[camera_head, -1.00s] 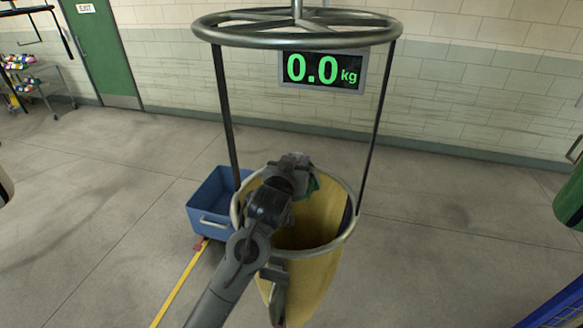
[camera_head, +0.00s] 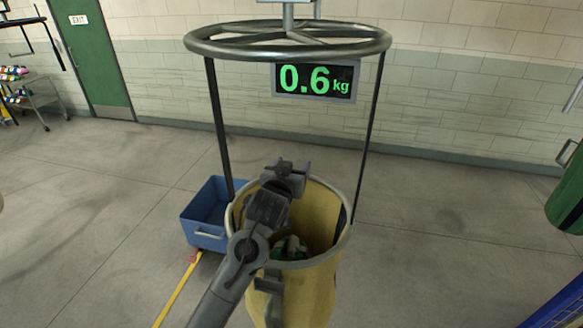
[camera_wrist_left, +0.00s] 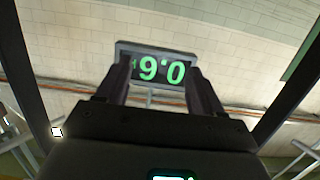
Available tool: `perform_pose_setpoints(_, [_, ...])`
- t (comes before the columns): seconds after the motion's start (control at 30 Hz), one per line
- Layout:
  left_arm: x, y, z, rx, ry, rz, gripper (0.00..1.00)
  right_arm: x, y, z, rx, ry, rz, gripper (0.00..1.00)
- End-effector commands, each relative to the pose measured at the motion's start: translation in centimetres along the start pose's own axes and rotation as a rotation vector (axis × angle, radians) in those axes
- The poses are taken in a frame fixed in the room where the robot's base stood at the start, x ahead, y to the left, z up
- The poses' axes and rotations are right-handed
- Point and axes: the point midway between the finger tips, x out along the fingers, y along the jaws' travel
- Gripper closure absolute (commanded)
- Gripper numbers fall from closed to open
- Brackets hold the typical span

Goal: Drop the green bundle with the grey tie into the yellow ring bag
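The yellow ring bag (camera_head: 322,212) hangs open under a round metal frame, with a grey metal ring around its mouth. The green bundle (camera_head: 290,253) lies inside the bag, partly hidden by my left arm and the bag's front rim. A pale patch shows on it, but I cannot tell if this is the grey tie. My left gripper (camera_head: 287,168) is above the bag's mouth, toward its back. In the left wrist view its two fingers (camera_wrist_left: 160,85) are apart with nothing between them. My right gripper is not in view.
A display (camera_head: 315,81) behind the bag reads 0.6 kg. The wheel-shaped frame (camera_head: 375,45) and its two dark straps surround the space above the bag. A blue bin (camera_head: 203,215) stands on the floor left of the bag. A green bag (camera_head: 568,205) hangs at the right edge.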

Motion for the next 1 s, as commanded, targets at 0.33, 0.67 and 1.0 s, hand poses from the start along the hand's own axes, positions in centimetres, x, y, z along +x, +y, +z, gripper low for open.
perform_pose_setpoints(0.33, [-0.3,-0.1,0.4,0.0,-0.006,-0.001,0.33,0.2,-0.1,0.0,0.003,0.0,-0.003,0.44])
perform_pose_setpoints(0.67, [-4.1,0.0,0.4,0.0,-0.001,0.0,0.33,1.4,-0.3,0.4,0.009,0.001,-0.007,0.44])
perform_pose_setpoints(1.0, [-9.1,0.0,0.3,0.001,-0.001,0.0,0.33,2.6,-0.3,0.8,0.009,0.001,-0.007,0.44])
